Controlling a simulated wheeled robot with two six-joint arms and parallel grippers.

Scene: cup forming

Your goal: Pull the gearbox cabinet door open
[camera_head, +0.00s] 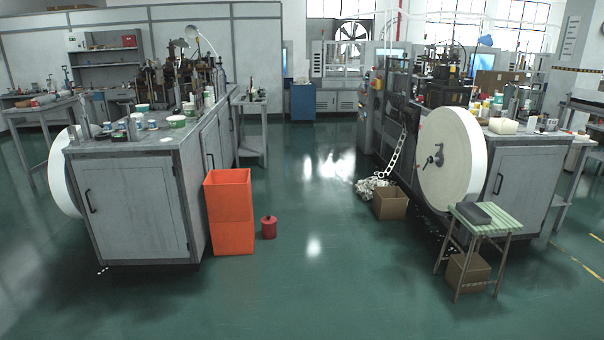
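Two grey machine cabinets with doors are in view. I cannot tell which one is the gearbox cabinet. The left cabinet's front door (140,205) is shut, with a dark vertical handle (90,201) near its left edge. The right cabinet's front door (528,188) also looks shut, with a dark handle (498,183) near its left edge, just right of a large white paper roll (455,150). The left cabinet's side panels, one with a handle (210,162), are seen at a slant. Neither of my grippers is in view.
An orange bin (229,212) and a red can (268,227) stand beside the left cabinet. A small striped table (487,222) and cardboard boxes (390,203) stand by the right one. The green floor (320,260) between and in front is clear.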

